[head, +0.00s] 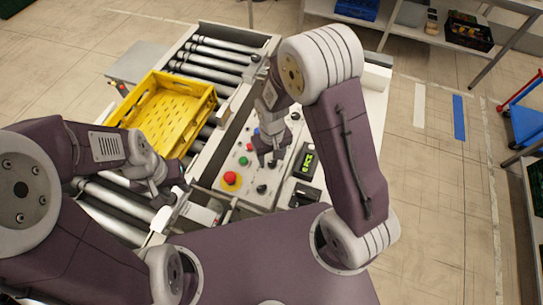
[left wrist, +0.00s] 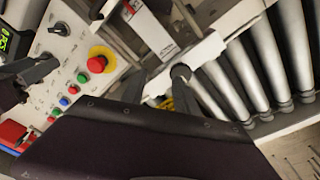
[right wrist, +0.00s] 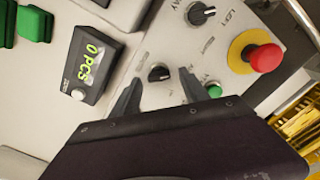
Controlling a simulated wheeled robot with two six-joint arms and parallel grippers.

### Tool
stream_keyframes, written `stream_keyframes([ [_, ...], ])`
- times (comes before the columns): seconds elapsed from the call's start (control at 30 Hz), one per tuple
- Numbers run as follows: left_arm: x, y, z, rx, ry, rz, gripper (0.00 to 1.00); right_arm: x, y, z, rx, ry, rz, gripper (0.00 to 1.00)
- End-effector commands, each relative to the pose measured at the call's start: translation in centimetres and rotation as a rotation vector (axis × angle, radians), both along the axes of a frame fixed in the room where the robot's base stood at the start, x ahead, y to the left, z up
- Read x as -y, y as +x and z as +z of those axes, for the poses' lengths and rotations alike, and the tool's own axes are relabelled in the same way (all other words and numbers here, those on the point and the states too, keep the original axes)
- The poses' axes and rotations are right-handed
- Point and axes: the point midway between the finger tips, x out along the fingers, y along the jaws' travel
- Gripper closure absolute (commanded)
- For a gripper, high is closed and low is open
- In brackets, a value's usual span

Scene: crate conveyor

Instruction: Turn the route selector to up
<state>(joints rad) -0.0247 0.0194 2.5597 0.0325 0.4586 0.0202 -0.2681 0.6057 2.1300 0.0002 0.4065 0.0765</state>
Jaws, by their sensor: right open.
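The control panel (head: 234,168) carries two black rotary knobs; the print is too small to tell surely which is the route selector. One knob (right wrist: 160,73) sits just beyond and between the fingertips of my right gripper (right wrist: 160,84), which is open; contact cannot be told. The other knob (right wrist: 202,14) lies nearer the red emergency button (right wrist: 264,57), and it shows in the head view (head: 261,189). My right gripper also shows in the head view (head: 268,157), pointing down over the panel. My left gripper (left wrist: 157,80) is open and empty beside the conveyor, left of the panel.
A counter display (right wrist: 88,62) reading 0 PCS stands beside the knobs. A green button (right wrist: 214,90) is close to one right finger. A yellow crate (head: 153,91) rests on the conveyor rollers (head: 213,56). Open floor lies to the right.

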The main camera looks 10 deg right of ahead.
Motion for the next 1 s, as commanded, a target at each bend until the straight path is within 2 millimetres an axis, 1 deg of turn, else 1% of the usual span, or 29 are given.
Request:
stream_keyframes([
  [0.27,0.0,-0.02,0.03,0.0,0.0,0.0,0.64,0.0,0.01,-0.29,0.001,0.0,0.0,0.47],
  [0.3,0.0,-0.02,0.03,0.0,0.0,0.0,0.64,0.0,0.01,-0.29,0.001,0.0,0.0,0.58],
  [0.37,0.0,-0.01,0.03,0.0,0.0,0.0,0.64,0.0,0.01,-0.28,0.001,0.0,0.0,0.75],
  [0.4,0.0,-0.01,0.02,0.0,0.0,0.0,0.64,0.0,0.02,-0.28,0.001,0.0,0.0,0.86],
  [0.43,0.0,-0.01,0.02,0.0,0.0,0.0,0.64,-0.01,0.03,-0.28,0.001,0.0,0.0,0.95],
  [0.47,0.0,-0.01,0.02,0.0,0.0,0.0,0.64,-0.01,0.03,-0.28,0.002,0.0,0.0,1.0],
  [0.77,0.0,-0.01,0.08,0.0,0.0,0.0,0.64,-0.02,0.09,-0.23,0.003,0.0,-0.023,1.0],
  [1.0,0.0,-0.01,0.32,0.0,0.0,0.0,0.64,-0.02,0.11,-0.17,0.003,0.0,-0.145,1.0],
])
